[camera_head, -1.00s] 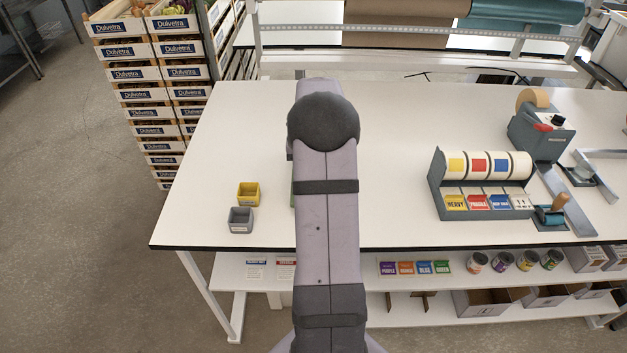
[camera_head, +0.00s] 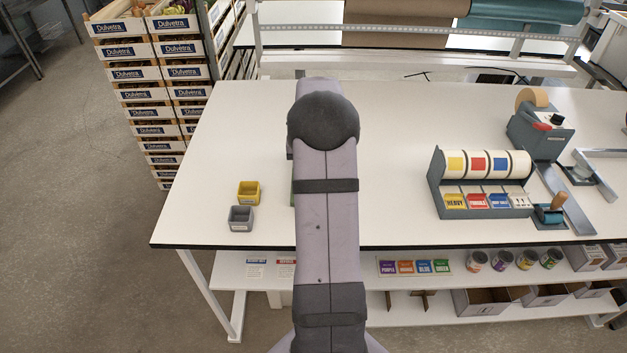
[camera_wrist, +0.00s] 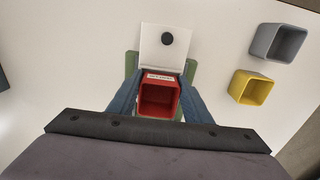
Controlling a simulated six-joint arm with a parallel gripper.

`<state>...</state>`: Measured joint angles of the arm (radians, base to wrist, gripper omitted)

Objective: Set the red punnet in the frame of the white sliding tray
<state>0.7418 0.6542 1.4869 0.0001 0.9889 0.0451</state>
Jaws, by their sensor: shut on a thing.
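The red punnet (camera_wrist: 158,98) is an open square box with a white label on its rim, between the two blue-grey fingers of my gripper (camera_wrist: 160,86). My gripper is shut on it. The white sliding tray (camera_wrist: 150,57), a flat plate with a black round knob, lies just beyond the punnet in the wrist view. Green side pieces (camera_wrist: 131,66) show on both sides of it, partly behind the fingers. Whether the punnet is inside the frame or above it, I cannot tell. In the head view my arm hides the punnet and nearly all of the tray.
A yellow punnet (camera_head: 248,193) and a grey punnet (camera_head: 240,218) stand on the white table (camera_head: 400,120), left of my arm. A label dispenser (camera_head: 480,185) and a tape dispenser (camera_head: 540,125) stand to the right. The table between my arm and the label dispenser is clear.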

